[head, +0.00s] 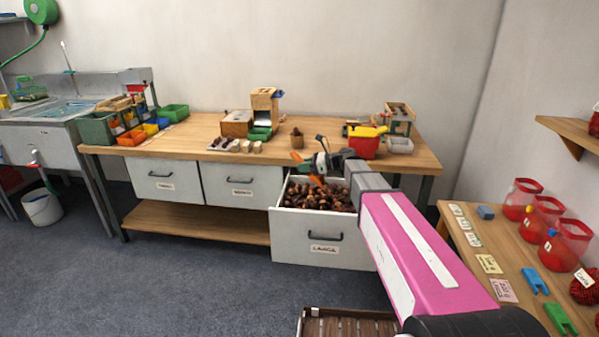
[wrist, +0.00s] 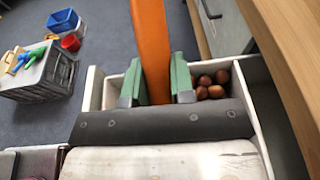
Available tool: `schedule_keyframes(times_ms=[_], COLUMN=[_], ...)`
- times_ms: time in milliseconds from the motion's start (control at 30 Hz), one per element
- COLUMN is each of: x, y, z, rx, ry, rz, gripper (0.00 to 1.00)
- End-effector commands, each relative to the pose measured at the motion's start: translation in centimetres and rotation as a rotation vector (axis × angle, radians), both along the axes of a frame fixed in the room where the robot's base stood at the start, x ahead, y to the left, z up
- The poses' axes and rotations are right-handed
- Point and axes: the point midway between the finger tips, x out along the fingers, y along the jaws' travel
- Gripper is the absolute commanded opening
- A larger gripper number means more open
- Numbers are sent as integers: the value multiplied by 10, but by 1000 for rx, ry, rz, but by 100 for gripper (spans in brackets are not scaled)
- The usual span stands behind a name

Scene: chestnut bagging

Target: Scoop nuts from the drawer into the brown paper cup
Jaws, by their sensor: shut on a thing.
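The open drawer (head: 290,232) has a white front and holds many brown nuts (head: 318,196). In the wrist view, the drawer's white wall (wrist: 94,90) and several nuts (wrist: 211,86) show beside my gripper. My gripper (head: 318,164) is over the drawer. In the wrist view, its green-padded fingers (wrist: 157,90) are shut on an orange scoop (wrist: 152,40), seen as a long strip. The scoop's orange (head: 297,157) also shows in the head view; its load is hidden. The brown paper cup (head: 297,139) stands on the bench behind the drawer, apart from the scoop.
The wooden bench (head: 190,140) carries a wooden dispenser (head: 264,108), a red container (head: 363,147) with a yellow top, and colored bins (head: 135,137) at left. Two other drawers (head: 165,180) are shut. A side table (head: 510,262) with red jars stands right. A slatted crate (head: 345,325) is on the floor.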

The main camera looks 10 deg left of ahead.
Motion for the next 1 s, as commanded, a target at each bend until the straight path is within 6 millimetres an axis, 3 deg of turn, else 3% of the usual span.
schedule_keyframes(times_ms=[500, 1000], x=[-2, -3], y=[-37, -42], z=[24, 27], rx=[343, 386], ry=[-19, -23], rz=[0, 1], gripper=[0, 0])
